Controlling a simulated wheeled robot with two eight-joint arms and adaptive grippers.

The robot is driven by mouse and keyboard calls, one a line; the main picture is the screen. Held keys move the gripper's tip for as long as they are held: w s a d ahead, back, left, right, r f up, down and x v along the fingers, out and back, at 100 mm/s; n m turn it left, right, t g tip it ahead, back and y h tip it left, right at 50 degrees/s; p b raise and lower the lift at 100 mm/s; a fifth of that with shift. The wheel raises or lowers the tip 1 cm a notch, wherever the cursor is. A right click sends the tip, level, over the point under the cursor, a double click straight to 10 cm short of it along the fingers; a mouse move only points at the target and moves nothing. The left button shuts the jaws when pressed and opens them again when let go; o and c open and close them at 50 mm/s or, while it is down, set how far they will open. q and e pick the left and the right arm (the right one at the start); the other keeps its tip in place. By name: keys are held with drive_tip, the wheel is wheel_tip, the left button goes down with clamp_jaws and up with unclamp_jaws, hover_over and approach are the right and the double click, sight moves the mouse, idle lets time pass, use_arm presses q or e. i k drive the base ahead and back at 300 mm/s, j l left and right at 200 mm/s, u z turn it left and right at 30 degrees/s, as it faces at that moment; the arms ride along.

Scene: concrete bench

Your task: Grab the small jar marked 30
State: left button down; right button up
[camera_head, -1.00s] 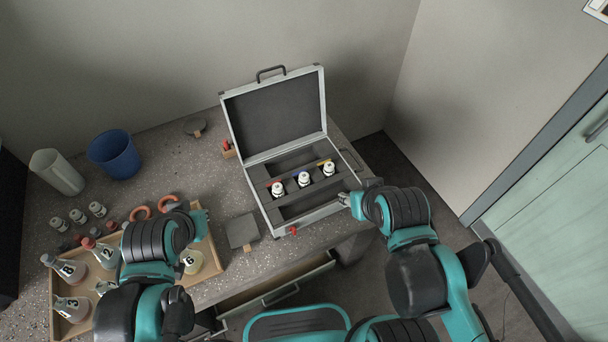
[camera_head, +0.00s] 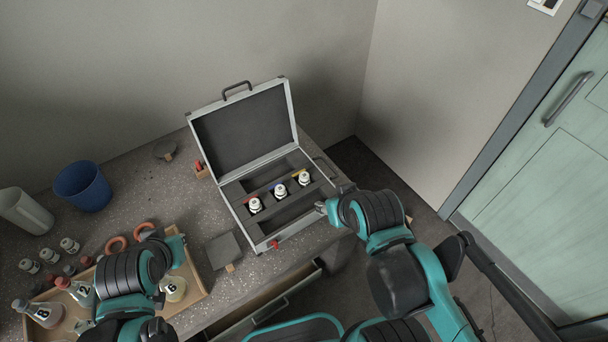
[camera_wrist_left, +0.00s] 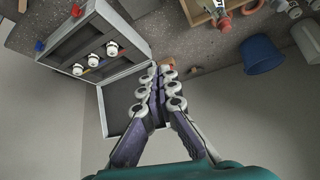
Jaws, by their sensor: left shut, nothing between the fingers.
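Three small white jars stand in a row in the open case (camera_head: 284,236): a left jar (camera_head: 255,205), a middle jar (camera_head: 280,191) and a right jar (camera_head: 304,179). They also show in the left wrist view (camera_wrist_left: 93,60). Several similar small jars (camera_head: 69,245) stand on the bench at the left. The numbers on all these jars are too small to read. My left gripper (camera_wrist_left: 157,75) is shut and empty in the left wrist view, apart from the jars. My right gripper (camera_head: 321,207) is by the case's right front corner; its fingers are too small to judge.
The case lid (camera_head: 243,130) stands open at the back. A wooden tray (camera_head: 198,289) with flasks sits under my left arm. A dark flat pad (camera_head: 224,250) lies left of the case.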

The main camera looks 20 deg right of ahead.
sight(304, 180)
drive_tip(key=i+l, duration=0.1)
drive_tip(key=l, duration=0.35)
drive_tip(key=i+l, duration=0.1)
drive_tip(key=l, duration=0.8)
drive_tip(key=i+l+u, duration=0.1)
drive_tip(key=l, duration=0.35)
drive_tip(key=i, duration=0.05)
